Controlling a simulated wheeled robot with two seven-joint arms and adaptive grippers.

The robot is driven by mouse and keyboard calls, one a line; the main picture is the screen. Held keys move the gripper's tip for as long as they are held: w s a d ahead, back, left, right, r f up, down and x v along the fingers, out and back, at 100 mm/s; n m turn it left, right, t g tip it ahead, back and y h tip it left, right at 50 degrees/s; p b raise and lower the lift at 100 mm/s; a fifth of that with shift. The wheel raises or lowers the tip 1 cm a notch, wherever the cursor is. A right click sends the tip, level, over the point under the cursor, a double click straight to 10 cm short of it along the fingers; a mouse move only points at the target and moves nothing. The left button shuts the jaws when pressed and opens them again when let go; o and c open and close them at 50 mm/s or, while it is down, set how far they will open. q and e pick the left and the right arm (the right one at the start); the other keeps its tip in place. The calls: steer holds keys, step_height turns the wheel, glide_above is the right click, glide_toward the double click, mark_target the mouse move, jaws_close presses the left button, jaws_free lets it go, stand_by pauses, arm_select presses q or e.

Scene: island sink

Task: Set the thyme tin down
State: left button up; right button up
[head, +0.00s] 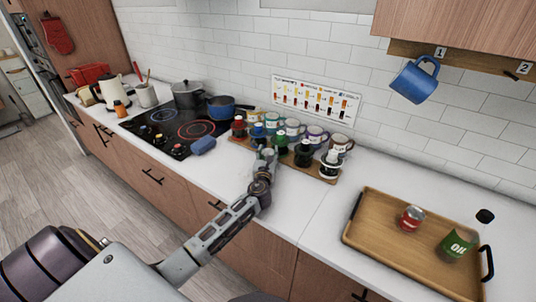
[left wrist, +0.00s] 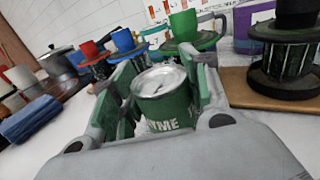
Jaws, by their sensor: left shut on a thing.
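The thyme tin (left wrist: 165,98) is green with a silver top and shows "YME" lettering in the left wrist view. It stands upright between the two fingers of my left gripper (left wrist: 157,100), which is shut on it. In the head view my left gripper (head: 267,160) is over the counter, at the front edge of the wooden rack board (head: 327,178); the tin is mostly hidden there. I cannot tell whether the tin's base touches the counter. My right gripper is not in view.
The rack holds several colored mugs and dark-bodied holders close behind my gripper. A blue cloth-like item (head: 203,145) lies left, by the stove (head: 165,130). Counter between is clear.

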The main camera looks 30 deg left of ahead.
arm_select(q)
steer(key=o, duration=1)
steer(key=shift+o, duration=0.2)
steer(key=shift+r, duration=0.1)
steer(key=shift+v, duration=6)
